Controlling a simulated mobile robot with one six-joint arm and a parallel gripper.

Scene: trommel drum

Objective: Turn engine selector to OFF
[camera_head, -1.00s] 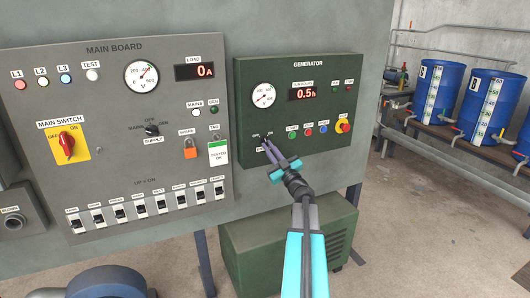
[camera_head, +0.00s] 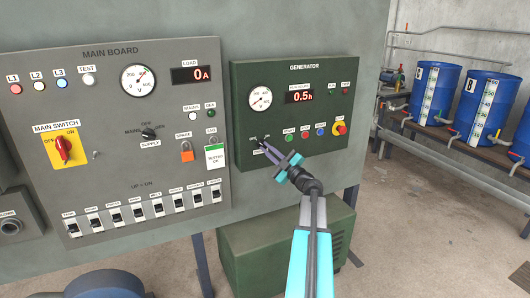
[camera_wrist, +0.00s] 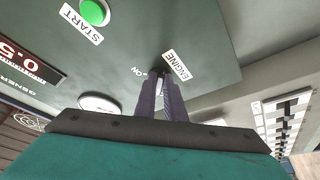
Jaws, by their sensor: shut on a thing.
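The generator panel (camera_head: 310,85) is a dark green box on the grey wall. Its engine selector (camera_wrist: 160,71) is a small dark knob beside the "ENGINE" label (camera_wrist: 176,64) in the wrist view, mostly hidden by my fingertips. An "ON" mark (camera_wrist: 138,71) shows to its left there. My gripper (camera_head: 263,144) reaches the panel's lower left in the head view, its purple fingers shut on the selector. It also shows in the wrist view (camera_wrist: 164,78). I cannot tell which way the selector points.
The green START button (camera_wrist: 94,12) is near the selector. A red-on-yellow button (camera_head: 340,128) is at the panel's right. The grey main board (camera_head: 110,110) with its red main switch (camera_head: 64,148) is at left. Blue barrels (camera_head: 435,92) stand at far right.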

